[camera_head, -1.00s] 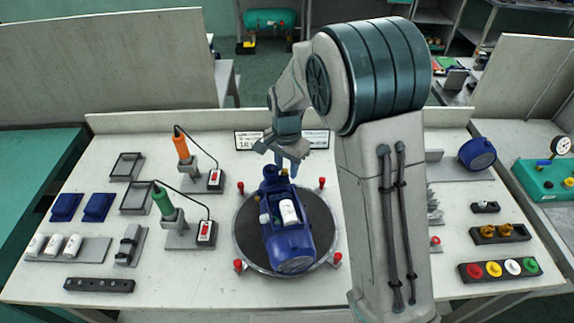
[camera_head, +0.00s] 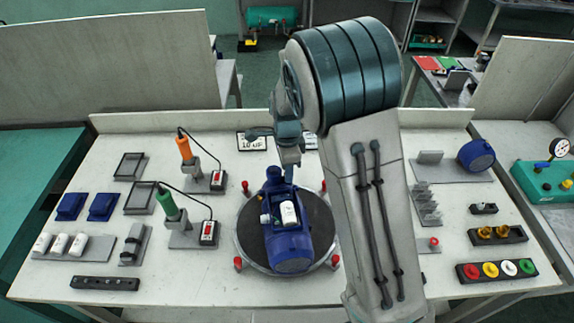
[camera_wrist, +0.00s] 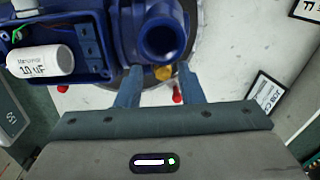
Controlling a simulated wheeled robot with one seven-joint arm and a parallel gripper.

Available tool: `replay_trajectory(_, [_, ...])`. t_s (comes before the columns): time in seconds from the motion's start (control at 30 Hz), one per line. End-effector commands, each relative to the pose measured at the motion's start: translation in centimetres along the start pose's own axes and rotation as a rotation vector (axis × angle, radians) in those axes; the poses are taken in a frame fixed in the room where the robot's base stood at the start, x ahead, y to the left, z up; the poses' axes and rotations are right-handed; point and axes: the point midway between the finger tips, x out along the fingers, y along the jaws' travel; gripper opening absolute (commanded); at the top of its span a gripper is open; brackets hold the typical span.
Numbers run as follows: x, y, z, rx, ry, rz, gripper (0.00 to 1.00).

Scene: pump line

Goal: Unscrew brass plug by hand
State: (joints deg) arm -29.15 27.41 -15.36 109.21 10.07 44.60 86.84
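The blue pump (camera_head: 290,252) lies on the round dark turntable (camera_head: 325,225) at the middle of the bench, its motor end towards me. Its blue upright port (camera_wrist: 160,40) is open at the top in the wrist view. The small brass plug (camera_wrist: 163,72) sits low beside that port. My gripper (camera_wrist: 159,78) is open, with its two blue-grey fingers apart on either side of the plug and gaps visible. In the head view my gripper (camera_head: 291,163) is at the pump's far end, and I cannot make out the plug there.
A white capacitor (camera_wrist: 40,61) lies in the pump's open box. Red knobs (camera_head: 238,262) stand around the turntable. Two corded tools (camera_head: 184,146) stand left.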

Motion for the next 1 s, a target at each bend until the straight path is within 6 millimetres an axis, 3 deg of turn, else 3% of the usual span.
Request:
replay_trajectory(0.23, [-0.13, -0.02, 0.07, 0.192, 0.002, 0.001, 0.34])
replay_trajectory(0.77, [-0.01, -0.05, 0.05, 0.196, 0.001, 0.0, 0.34])
replay_trajectory(0.9, [0.01, -0.02, 0.05, 0.196, 0.001, 0.001, 0.01])
replay_trajectory(1.0, [0.03, 0.02, 0.06, 0.196, 0.001, 0.002, 0.0])
